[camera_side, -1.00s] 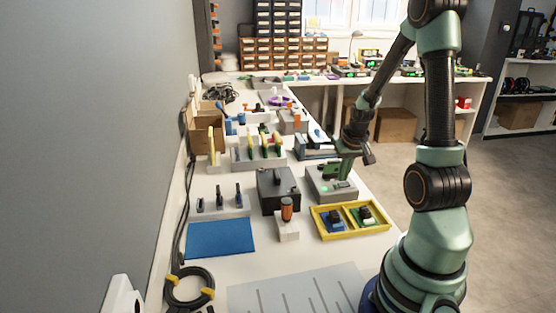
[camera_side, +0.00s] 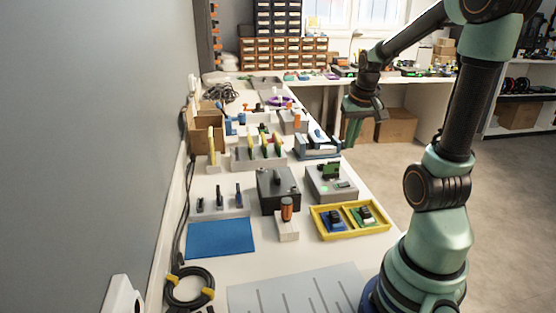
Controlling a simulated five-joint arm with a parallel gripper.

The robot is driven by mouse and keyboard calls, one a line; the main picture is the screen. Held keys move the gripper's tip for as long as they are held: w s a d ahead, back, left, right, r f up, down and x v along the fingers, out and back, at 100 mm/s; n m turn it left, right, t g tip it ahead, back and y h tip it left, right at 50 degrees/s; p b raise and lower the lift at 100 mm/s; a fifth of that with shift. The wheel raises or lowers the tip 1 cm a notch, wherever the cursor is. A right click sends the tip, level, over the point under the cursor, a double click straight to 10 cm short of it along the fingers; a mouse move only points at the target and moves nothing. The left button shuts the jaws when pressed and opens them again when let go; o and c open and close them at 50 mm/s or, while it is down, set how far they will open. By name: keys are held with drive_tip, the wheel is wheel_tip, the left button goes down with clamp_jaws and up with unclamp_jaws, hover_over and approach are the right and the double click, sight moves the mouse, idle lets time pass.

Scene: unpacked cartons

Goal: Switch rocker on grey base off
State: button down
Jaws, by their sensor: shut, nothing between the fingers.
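The grey base (camera_side: 327,189) stands near the right edge of the white bench. A dark green rocker (camera_side: 331,170) sits on its top, with a small green patch (camera_side: 343,184) in front of it. The exact tilt of the rocker is too small to tell. My gripper (camera_side: 349,143) is shut and empty. It is raised behind and to the right of the grey base, apart from it, near the blue-and-grey device.
A black box (camera_side: 278,190) with a lever stands left of the grey base. A yellow tray (camera_side: 350,234) with small boards lies in front. An orange-handled tool in a white block (camera_side: 287,227) is nearby. A blue-and-grey device (camera_side: 317,146) stands behind. A blue mat (camera_side: 220,238) lies front left.

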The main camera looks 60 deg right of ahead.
drive_tip(key=shift+d, duration=0.1)
drive_tip(key=shift+s+d+r, duration=0.2)
drive_tip(key=shift+s+d, duration=0.25)
drive_tip(key=shift+d, duration=0.05)
approach(347, 183)
drive_tip(key=x, duration=0.5)
drive_tip(key=shift+w+f, duration=0.1)
drive_tip(key=shift+w, duration=0.2)
drive_tip(key=shift+d+f, duration=0.15)
drive_tip(key=shift+f, duration=0.45)
drive_tip(key=shift+s+d+f, duration=0.1)
drive_tip(key=shift+s+f, duration=0.05)
drive_tip(key=shift+f, duration=0.15)
